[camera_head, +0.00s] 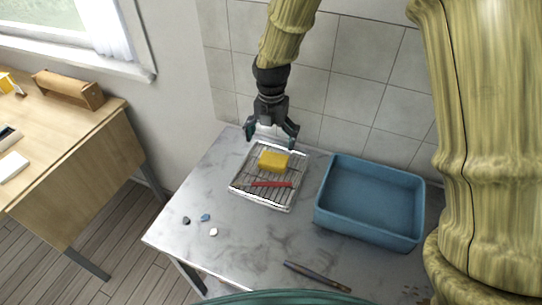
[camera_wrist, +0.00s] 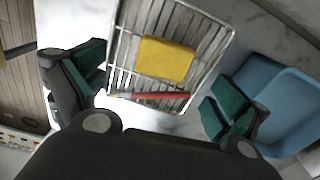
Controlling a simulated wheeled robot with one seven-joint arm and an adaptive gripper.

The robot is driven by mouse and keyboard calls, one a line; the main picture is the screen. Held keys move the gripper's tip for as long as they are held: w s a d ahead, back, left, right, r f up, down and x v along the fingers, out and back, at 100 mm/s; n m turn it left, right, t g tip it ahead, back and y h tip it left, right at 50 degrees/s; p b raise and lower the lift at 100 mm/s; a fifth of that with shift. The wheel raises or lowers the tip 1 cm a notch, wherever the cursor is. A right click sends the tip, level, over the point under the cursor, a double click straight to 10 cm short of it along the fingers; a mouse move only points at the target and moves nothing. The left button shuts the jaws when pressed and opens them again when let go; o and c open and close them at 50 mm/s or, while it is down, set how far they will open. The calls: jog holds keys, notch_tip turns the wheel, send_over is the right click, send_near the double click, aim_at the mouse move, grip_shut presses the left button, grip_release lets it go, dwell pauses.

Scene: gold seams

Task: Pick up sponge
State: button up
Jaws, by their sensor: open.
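A yellow sponge (camera_head: 273,161) lies on a wire rack (camera_head: 242,187) on the grey marbled table. It also shows in the wrist view (camera_wrist: 165,58), ahead of and between the finger lines. My gripper (camera_head: 271,137) is open and empty, above the rack's far side and near the sponge, pointing down. In the wrist view its two teal-padded fingers (camera_wrist: 155,103) are spread wide, with the rack seen between them. A red-handled tool (camera_head: 271,184) lies on the rack beside the sponge, on the side nearer my body. The gap in height between fingers and sponge is hard to tell.
A blue open bin (camera_head: 370,235) stands right of the rack and appears empty. Several small stones (camera_head: 205,217) lie at the table's left. A dark stick-like tool (camera_head: 317,276) lies near the front. A tiled wall (camera_head: 350,95) rises behind.

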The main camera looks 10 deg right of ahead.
aim_at(274, 159)
jog(key=shift+s+d+f, duration=0.15)
jog(key=shift+s+f, duration=0.35)
jog(key=shift+s, duration=0.3)
jog(key=shift+w+f, duration=0.35)
jog(key=shift+f, duration=0.25)
jog(key=shift+w+f, duration=0.35)
jog(key=shift+f, duration=0.25)
jog(key=shift+s+d+f+p, duration=0.1)
jog(key=shift+s+f+p, duration=0.3)
jog(key=shift+p, duration=0.25)
notch_tip(274, 159, down, 4)
jog(key=shift+r+p, duration=0.25)
jog(key=shift+p, duration=0.2)
jog(key=shift+s+f, duration=0.1)
jog(key=shift+f, duration=0.05)
jog(key=c, duration=0.8)
